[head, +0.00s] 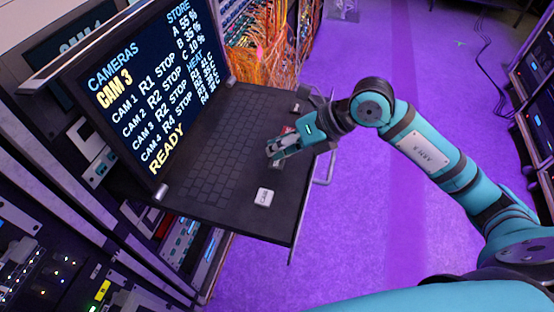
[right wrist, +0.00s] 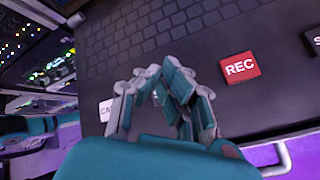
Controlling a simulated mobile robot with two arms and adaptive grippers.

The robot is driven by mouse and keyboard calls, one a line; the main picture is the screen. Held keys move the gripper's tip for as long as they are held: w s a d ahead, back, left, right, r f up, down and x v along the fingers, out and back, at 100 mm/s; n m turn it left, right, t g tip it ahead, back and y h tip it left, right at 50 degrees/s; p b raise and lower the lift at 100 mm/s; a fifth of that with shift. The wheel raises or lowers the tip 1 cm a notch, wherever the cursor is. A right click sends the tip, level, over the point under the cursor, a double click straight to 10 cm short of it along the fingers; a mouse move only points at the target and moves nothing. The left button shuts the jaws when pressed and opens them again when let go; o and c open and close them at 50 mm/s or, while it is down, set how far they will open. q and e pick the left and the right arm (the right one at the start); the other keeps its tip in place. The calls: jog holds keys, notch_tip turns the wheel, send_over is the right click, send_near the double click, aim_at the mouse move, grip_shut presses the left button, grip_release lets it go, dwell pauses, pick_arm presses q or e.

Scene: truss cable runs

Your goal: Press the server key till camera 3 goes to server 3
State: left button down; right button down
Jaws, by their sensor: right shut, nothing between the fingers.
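The console's screen (head: 135,80) reads CAMERAS, with CAM 3 in yellow. Its CAM 3 row appears to read R2 STOP, and READY stands at the bottom. My right gripper (head: 275,151) is shut and empty, low over the keyboard deck (head: 225,205). It is between the white CAM key (head: 264,197) and the red REC key (right wrist: 239,67). The key under the fingers is mostly hidden, so I cannot tell whether they touch it. In the right wrist view the closed fingers (right wrist: 160,82) point at the deck. My left gripper is out of view.
A metal rail (head: 328,165) runs along the deck's right edge. Racks stand left and right. Orange cables (head: 262,65) hang behind.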

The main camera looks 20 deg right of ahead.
jog(key=shift+f+b, duration=0.35)
jog(key=shift+f, duration=0.05)
jog(key=shift+r, duration=0.15)
dwell(0.5)
jog(key=shift+r+p, duration=0.55)
jog(key=shift+r, duration=0.15)
jog(key=shift+r, duration=0.1)
notch_tip(320, 180, up, 5)
jog(key=p, duration=0.3)
dwell(1.9)
